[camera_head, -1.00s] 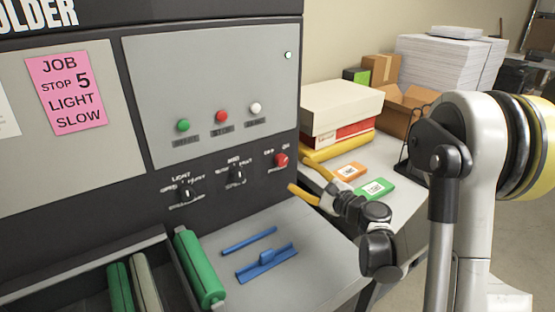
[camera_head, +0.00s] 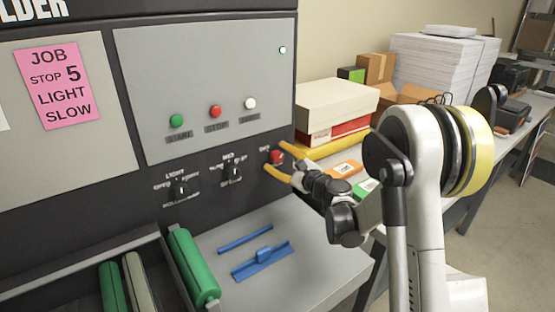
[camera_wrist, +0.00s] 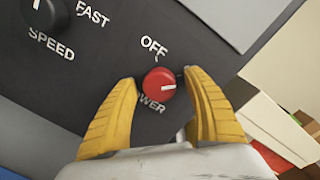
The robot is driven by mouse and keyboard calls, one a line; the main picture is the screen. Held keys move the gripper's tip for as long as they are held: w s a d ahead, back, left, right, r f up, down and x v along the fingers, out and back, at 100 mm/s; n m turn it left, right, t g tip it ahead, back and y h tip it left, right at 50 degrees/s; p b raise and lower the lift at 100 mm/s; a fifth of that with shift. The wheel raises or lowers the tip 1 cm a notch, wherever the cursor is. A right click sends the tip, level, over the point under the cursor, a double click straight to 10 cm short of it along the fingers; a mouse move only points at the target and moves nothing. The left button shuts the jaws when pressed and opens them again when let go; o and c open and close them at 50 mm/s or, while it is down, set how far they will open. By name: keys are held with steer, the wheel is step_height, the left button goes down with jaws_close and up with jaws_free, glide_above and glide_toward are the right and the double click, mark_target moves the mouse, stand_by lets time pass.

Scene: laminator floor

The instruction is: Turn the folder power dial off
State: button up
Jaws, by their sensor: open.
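The red power dial (camera_head: 277,156) is on the dark front panel of the folder, at the right end of the row of dials. It also shows in the wrist view (camera_wrist: 159,84), with "OFF" printed above it and a white pointer line that runs toward its right side, away from that word. My gripper (camera_head: 273,157) is open, its two yellow fingers on either side of the dial. In the wrist view the fingertips (camera_wrist: 158,78) flank the dial with gaps on both sides. I cannot tell how far the tips are from the panel.
The speed dial (camera_head: 235,173) and the light dial (camera_head: 182,189) are to the left of the power dial. Green, red and white buttons sit above. A side table at right holds a white box (camera_head: 336,108) and a yellow roll. A blue tool (camera_head: 262,262) lies on the shelf below.

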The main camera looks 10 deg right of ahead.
steer(key=shift+c, duration=0.2)
steer(key=c, duration=1.1)
steer(key=shift+n, duration=0.4)
steer(key=shift+c, duration=0.2)
steer(key=n, duration=0.3)
steer(key=shift+n+b, duration=0.35)
steer(key=shift+n, duration=0.05)
steer(key=n, duration=0.4)
steer(key=shift+r, duration=0.1)
steer(key=n, duration=0.4)
steer(key=shift+n+h+b, duration=0.3)
steer(key=shift+b, duration=0.1)
steer(key=n, duration=0.4)
steer(key=shift+r, duration=0.1)
steer(key=shift+h, duration=0.3)
